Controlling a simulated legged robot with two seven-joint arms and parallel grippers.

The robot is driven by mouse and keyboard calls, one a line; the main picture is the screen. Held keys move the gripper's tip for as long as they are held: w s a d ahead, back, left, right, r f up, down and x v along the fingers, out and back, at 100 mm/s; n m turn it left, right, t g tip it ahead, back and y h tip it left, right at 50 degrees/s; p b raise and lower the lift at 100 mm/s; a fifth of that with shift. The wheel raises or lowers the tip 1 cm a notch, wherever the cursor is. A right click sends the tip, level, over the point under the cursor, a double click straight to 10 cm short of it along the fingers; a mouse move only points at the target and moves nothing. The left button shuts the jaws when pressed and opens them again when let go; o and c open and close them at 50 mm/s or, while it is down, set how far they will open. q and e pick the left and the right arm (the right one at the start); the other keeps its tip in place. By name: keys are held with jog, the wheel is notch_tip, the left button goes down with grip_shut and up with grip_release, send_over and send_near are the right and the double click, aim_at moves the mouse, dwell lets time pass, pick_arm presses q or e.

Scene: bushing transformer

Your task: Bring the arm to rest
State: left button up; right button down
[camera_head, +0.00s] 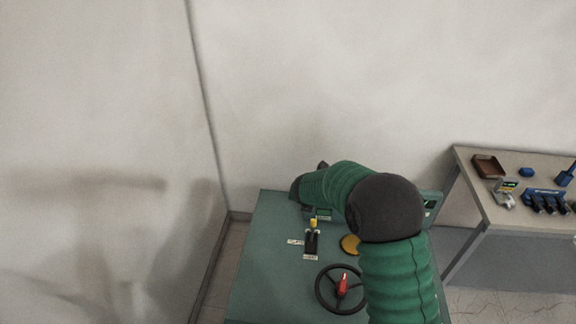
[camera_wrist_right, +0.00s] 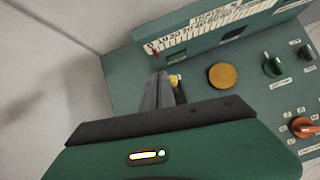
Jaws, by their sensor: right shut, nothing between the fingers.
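My right arm (camera_head: 392,208), in green ribbed sleeving with a dark joint, reaches in from the lower right over a green control panel (camera_head: 262,262). Its gripper is mostly hidden behind the arm in the head view. In the right wrist view my right gripper (camera_wrist_right: 158,90) shows as grey fingers closed together, with nothing between them. They point over the panel and partly cover a yellow-tipped lever (camera_wrist_right: 176,80). I cannot tell from this view whether they touch it. The lever (camera_head: 313,224) stands on the panel in the head view. My left gripper is not in view.
The panel carries a black handwheel with a red handle (camera_head: 342,286), a yellow disc (camera_head: 350,244), a green knob (camera_wrist_right: 273,65) and an orange knob (camera_wrist_right: 303,127). A workbench (camera_head: 497,205) with small items stands at right. Walls close off the back and left.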

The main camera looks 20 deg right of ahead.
jog(key=s+a+f+m+g+y+b, duration=0.1)
jog(key=s+a+f+m+b, duration=0.3)
jog(key=s+m, duration=0.5)
jog(key=s+a+f+m+g+y+b, duration=0.1)
jog(key=s+a+f+m+b, duration=0.3)
jog(key=s+m, duration=0.5)
jog(key=s+a+f+m+g+y+b, duration=0.1)
jog(key=s+a+f+m+y+b, duration=0.1)
jog(key=s+m, duration=0.8)
notch_tip(320, 180, down, 2)
jog(key=shift+a+f+g+b, duration=0.2)
jog(key=shift+a+g+b, duration=0.1)
jog(key=shift+a+b, duration=0.75)
jog(key=shift+s+d+r, duration=0.1)
jog(key=shift+d, duration=0.05)
